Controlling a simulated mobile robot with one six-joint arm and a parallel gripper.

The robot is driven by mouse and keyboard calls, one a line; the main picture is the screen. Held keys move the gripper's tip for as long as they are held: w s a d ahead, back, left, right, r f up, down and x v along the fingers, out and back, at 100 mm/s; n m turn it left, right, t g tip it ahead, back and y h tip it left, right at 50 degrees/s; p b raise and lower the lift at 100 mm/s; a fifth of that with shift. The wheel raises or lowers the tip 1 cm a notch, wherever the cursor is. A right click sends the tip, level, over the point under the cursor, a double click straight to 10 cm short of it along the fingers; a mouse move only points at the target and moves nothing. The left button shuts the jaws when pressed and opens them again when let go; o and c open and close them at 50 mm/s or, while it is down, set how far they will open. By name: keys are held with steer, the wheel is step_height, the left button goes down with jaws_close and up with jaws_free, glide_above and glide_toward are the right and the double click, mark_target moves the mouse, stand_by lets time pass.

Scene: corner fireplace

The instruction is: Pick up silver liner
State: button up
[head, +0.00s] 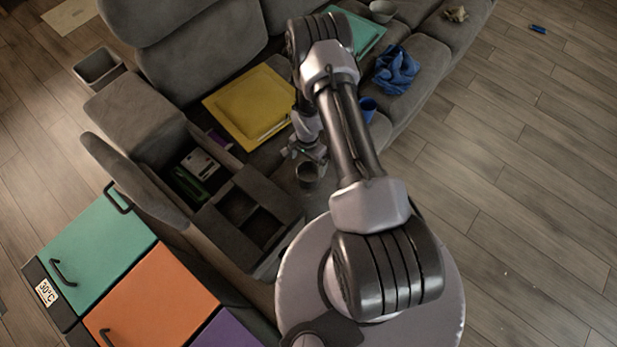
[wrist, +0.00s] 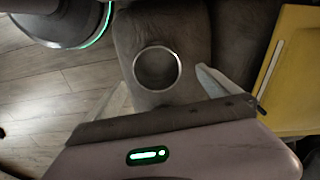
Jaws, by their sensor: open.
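The silver liner (wrist: 158,48) seems to be the round dark-walled cup with a thin shiny rim in the wrist view. It stands on the grey sofa seat edge, and I look down into its opening. In the head view it shows as a small dark cup (head: 308,175) beside the sofa console. My gripper (wrist: 160,80) is open, with one pale finger to each side of the cup and nothing held. In the head view my gripper (head: 310,152) is just above and behind the cup, partly hidden by my arm. I cannot tell its exact height above the rim.
A yellow tray (head: 245,108) lies on the seat nearby. The open console (head: 278,205) is close on the left. A blue cup (head: 367,110) and blue cloth (head: 396,68) lie to the right. Teal (head: 95,250) and orange (head: 150,300) lidded bins stand front left. The right floor is mostly clear.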

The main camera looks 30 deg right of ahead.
steer(key=b, duration=0.3)
glide_above(308, 179)
step_height(308, 179, down, 5)
steer(key=shift+d+f, duration=0.1)
steer(key=shift+f, duration=0.1)
steer(key=shift+r+p, duration=0.15)
steer(key=shift+p, duration=0.2)
